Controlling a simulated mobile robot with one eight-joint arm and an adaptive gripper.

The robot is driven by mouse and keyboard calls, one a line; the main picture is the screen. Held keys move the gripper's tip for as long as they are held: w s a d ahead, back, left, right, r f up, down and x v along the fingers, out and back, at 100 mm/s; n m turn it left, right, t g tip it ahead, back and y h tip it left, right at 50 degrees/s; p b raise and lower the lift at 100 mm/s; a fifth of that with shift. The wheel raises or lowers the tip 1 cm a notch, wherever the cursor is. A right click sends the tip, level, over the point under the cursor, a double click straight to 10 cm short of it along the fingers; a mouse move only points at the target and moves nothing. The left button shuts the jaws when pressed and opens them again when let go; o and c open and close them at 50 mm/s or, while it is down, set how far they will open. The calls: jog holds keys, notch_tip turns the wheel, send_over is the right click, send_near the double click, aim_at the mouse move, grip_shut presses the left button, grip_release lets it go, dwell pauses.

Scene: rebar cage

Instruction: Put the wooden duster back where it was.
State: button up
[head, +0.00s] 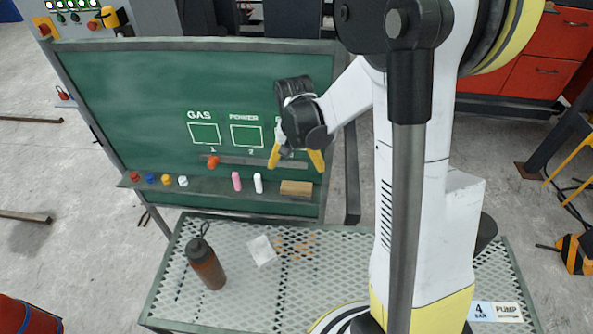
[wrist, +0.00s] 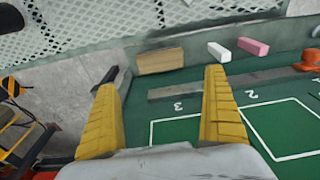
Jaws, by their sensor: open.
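The wooden duster (head: 296,188) is a light brown block lying on the right end of the ledge below the green board (head: 110,95). In the wrist view the duster (wrist: 162,61) lies beyond the fingertips, and its face lines up with the gap between them. My gripper (head: 296,160) has yellow fingers, is open with nothing between them, and hangs in front of the board just above the duster. The fingers (wrist: 160,80) do not appear to touch the duster.
A pink chalk (head: 236,181) and a white chalk (head: 258,183) lie left of the duster. Several coloured magnets (head: 150,179) line the ledge further left. A brown bottle (head: 206,265) and a white paper (head: 262,250) are on the mesh table (head: 225,305) below.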

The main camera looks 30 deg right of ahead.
jog(key=s+a+r+n+t, duration=0.3)
jog(key=s+a+r, duration=0.2)
jog(key=s+r, duration=0.3)
jog(key=s+a+r+n+t, duration=0.3)
jog(key=s+a+r, duration=0.2)
jog(key=s+r, duration=0.2)
jog(key=shift+s+r+n+y, duration=0.35)
jog(key=shift+r+n+y, duration=0.05)
jog(key=shift+r, duration=0.3)
